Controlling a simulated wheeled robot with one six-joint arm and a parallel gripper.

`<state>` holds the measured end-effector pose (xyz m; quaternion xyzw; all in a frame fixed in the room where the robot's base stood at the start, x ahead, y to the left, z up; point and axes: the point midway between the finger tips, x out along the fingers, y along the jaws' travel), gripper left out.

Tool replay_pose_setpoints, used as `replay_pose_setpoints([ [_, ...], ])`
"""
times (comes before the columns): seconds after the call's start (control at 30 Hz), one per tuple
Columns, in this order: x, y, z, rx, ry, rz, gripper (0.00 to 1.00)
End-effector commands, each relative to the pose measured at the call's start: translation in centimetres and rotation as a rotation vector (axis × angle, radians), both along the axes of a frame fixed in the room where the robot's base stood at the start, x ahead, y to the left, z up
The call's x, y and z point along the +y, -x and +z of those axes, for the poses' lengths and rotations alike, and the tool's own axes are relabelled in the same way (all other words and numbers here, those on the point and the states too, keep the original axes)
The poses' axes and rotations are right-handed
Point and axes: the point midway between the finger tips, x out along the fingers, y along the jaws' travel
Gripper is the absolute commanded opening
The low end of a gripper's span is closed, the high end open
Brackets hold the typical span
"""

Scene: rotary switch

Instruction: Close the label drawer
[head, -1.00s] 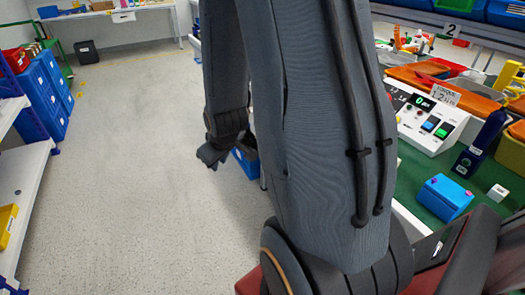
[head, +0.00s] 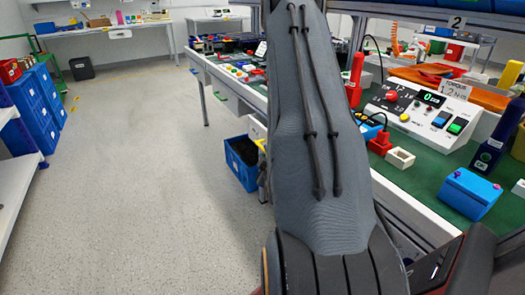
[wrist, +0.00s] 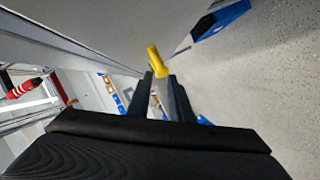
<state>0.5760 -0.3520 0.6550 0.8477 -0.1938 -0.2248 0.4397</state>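In the head view a white drawer front (head: 257,130) with a bit of yellow at its lower edge shows under the bench, partly hidden by my arm. I cannot read a label on it or tell how far out it stands. In the wrist view a yellow handle (wrist: 157,60) lies just beyond my fingertips beside a pale panel. My gripper (wrist: 161,82) has its two dark fingers apart, with the yellow handle ahead of the gap. I cannot tell whether they touch it. My gripper is hidden behind my arm in the head view.
Drawers with green handles (head: 220,97) are further along the bench. A blue bin (head: 243,162) stands on the floor beside the bench; blue also shows in the wrist view (wrist: 220,19). The bench top (head: 428,172) holds a control box and a blue box. The aisle floor (head: 130,170) is clear.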

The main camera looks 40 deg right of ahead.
Motion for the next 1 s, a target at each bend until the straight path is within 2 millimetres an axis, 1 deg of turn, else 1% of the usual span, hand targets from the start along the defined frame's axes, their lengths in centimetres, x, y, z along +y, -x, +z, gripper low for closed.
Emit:
replay_pose_setpoints([
  [0.03, -0.4, -0.8, -0.2, -0.001, 0.001, 0.000, 0.19],
  [0.1, -1.0, -1.7, -0.4, -0.001, 0.000, 0.001, 0.19],
  [0.3, -2.3, -3.8, -1.0, 0.000, 0.000, 0.001, 0.19],
  [0.43, -2.8, -4.5, -1.2, 0.000, -0.001, 0.000, 0.19],
  [0.7, -2.8, -4.6, -1.2, 0.001, -0.002, 0.001, 0.19],
  [0.73, -2.8, -4.6, -1.2, 0.001, -0.002, 0.001, 0.18],
  [0.83, -2.8, -4.6, -1.2, 0.001, -0.002, 0.001, 0.01],
  [1.0, -2.8, -4.6, -1.2, 0.001, -0.002, 0.001, 0.00],
])
